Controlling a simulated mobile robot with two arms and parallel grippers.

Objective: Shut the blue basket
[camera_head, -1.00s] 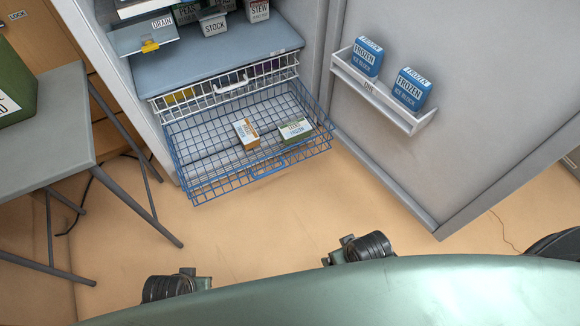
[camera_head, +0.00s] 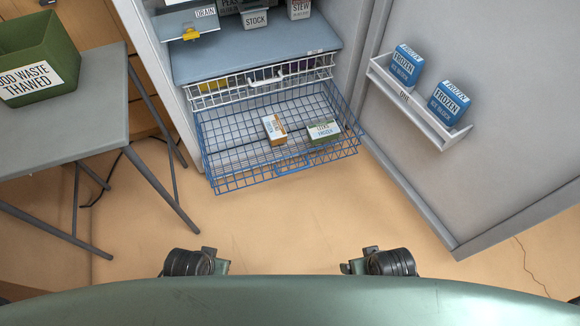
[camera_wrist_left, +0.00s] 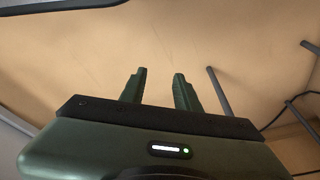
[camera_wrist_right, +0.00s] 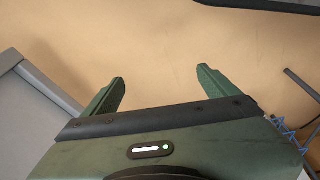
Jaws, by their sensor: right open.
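The blue basket (camera_head: 232,182) is a wire drawer, pulled out at the bottom of the open cabinet in the head view. Two small boxes lie in it: an orange and white carton (camera_head: 275,129) and a green and white carton (camera_head: 323,131). Blue wire of the basket (camera_wrist_right: 288,132) also shows at the right edge of the right wrist view. My left gripper (camera_wrist_left: 160,75) is open and empty, low in front of the basket and apart from it. My right gripper (camera_wrist_right: 161,75) is open and empty, also apart from the basket.
A white wire basket (camera_head: 262,82) sits above the blue one. The open cabinet door (camera_head: 490,140), with a rack (camera_head: 412,112) of blue frozen blocks, stands at right. A grey table (camera_head: 60,125) with a green bin (camera_head: 38,62) stands at left. The floor between is clear.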

